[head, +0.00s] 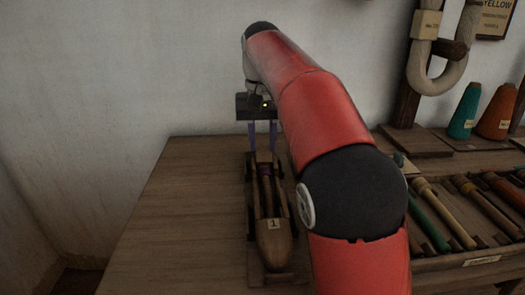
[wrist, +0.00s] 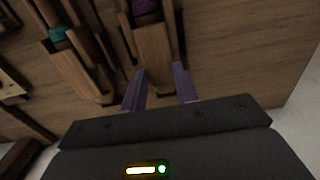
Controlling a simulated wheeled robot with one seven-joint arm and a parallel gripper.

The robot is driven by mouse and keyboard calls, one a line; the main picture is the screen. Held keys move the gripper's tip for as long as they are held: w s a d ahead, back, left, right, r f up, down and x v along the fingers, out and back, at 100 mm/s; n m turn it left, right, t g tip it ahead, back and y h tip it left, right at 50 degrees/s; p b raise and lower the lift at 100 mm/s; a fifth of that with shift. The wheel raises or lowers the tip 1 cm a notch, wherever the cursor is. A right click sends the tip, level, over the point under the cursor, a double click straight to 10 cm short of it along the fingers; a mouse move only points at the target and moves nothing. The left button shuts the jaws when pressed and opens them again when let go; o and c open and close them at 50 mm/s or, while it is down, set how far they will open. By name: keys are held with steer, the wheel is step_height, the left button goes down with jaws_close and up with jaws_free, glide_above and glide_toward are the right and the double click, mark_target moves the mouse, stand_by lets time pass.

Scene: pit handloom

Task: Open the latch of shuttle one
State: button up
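Shuttle one (head: 273,243) is a wooden boat shape with a "1" label, lying in a dark wooden cradle on the table in the head view. A dark purple thread winding shows inside it, and also in the wrist view (wrist: 146,8). My gripper (head: 263,148) points down over the shuttle's far end, its two purple fingers apart. In the wrist view the gripper (wrist: 159,72) has a wooden end piece (wrist: 153,62) of the shuttle between or just beyond its fingertips; contact is unclear. I cannot make out the latch as a separate part.
A second shuttle with teal thread (wrist: 58,33) lies beside it in the wrist view. At right in the head view are a rack of coloured rods (head: 455,210), a teal cone (head: 464,111) and an orange cone (head: 496,112). The table's left side (head: 185,210) is clear.

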steer(key=shift+f, duration=0.6)
jaws_close()
